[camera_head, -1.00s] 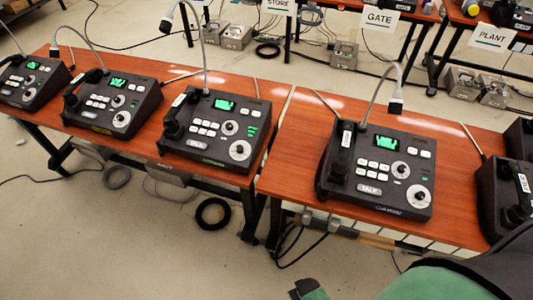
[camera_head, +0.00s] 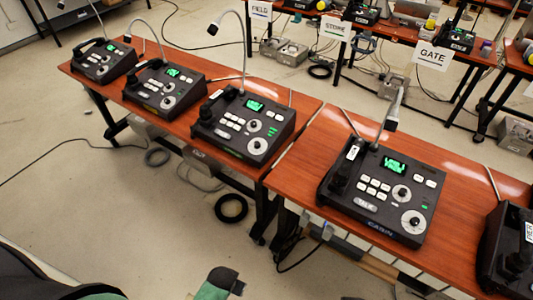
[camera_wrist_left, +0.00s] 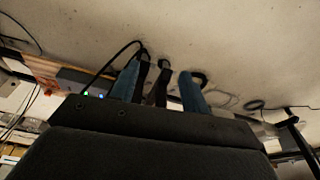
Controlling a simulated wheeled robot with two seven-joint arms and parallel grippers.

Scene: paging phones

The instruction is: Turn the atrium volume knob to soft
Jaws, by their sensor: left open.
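Several dark desk phones stand in a row on red-brown tables, each with a handset, a lit green screen, white keys and round white dials. I cannot read "atrium" on any of them. The nearest whole phone (camera_head: 385,185) reads CABIN; it has an upper dial (camera_head: 401,193) and a lower dial (camera_head: 413,221). The phone to its left (camera_head: 243,125) has the same two dials (camera_head: 254,126) (camera_head: 257,146). My left gripper (camera_wrist_left: 160,88) is open and empty in the left wrist view, over the floor, apart from any phone.
Two more phones (camera_head: 165,87) (camera_head: 103,62) stand farther left, and a cut-off one (camera_head: 510,245) at the right edge. Thin gooseneck microphones rise from the phones. Tables behind carry signs FIELD, STORE and GATE (camera_head: 433,56). Cables lie on the floor.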

